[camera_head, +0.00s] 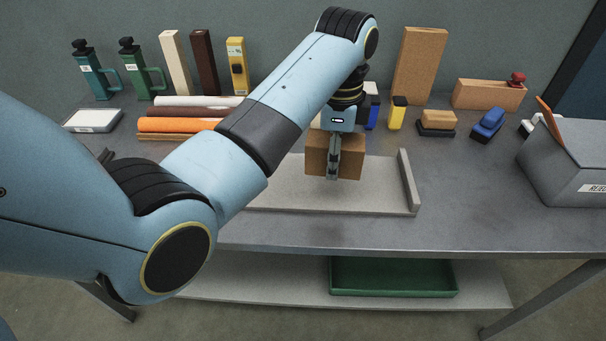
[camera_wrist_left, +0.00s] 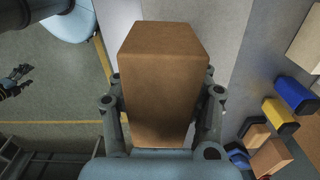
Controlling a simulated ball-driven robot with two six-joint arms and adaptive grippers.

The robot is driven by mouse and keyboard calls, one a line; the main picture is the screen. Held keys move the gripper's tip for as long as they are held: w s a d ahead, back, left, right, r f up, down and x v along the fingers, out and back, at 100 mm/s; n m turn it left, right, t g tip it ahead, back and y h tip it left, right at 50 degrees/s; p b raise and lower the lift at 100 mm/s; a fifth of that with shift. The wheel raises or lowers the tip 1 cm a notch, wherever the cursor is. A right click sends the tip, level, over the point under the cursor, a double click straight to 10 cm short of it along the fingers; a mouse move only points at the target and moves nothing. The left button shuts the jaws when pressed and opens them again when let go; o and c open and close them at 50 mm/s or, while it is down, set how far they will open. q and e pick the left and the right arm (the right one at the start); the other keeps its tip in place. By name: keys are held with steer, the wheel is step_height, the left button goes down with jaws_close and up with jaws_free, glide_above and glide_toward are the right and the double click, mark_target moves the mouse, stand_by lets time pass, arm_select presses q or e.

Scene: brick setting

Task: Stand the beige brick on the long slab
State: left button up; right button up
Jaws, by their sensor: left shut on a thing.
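My left gripper (camera_head: 333,160) comes down from above and is shut on a tan-brown beige brick (camera_head: 316,160). In the left wrist view the brick (camera_wrist_left: 165,85) fills the space between the two fingers. The long slab (camera_head: 285,190) is a pale grey board on the bench, with a raised strip (camera_head: 408,180) along its right end. The brick is over the slab's middle; whether it touches the slab I cannot tell. A dark gripper, apparently my right one (camera_wrist_left: 16,82), shows small at the left edge of the left wrist view. Its jaw state is unclear.
Behind the slab stand blue and yellow (camera_head: 397,113) blocks, a tall tan block (camera_head: 420,65) and a sanding block (camera_head: 437,122). Coloured rolls (camera_head: 180,125) lie to the left. A grey bin (camera_head: 570,165) is at the right. The bench front right is clear.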

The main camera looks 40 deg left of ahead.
mark_target(299, 178)
arm_select(q)
steer(key=a+f, duration=0.2)
steer(key=a, duration=0.3)
steer(key=shift+w+f, duration=0.4)
steer(key=a+f, duration=0.1)
steer(key=a, duration=0.1)
steer(key=a+f, duration=0.1)
steer(key=a, duration=0.1)
steer(key=shift+w+f, duration=0.4)
step_height(299, 178, down, 4)
steer(key=shift+r, duration=0.25)
steer(key=shift+f, duration=0.2)
arm_select(e)
steer(key=shift+s+d+f, duration=0.15)
steer(key=shift+s+d, duration=0.25)
steer(key=shift+s, duration=0.05)
arm_select(q)
steer(key=shift+f, duration=0.1)
steer(key=o, duration=1.3)
steer(key=shift+o, duration=0.3)
arm_select(e)
steer(key=shift+a+f, duration=0.1)
steer(key=shift+a, duration=0.15)
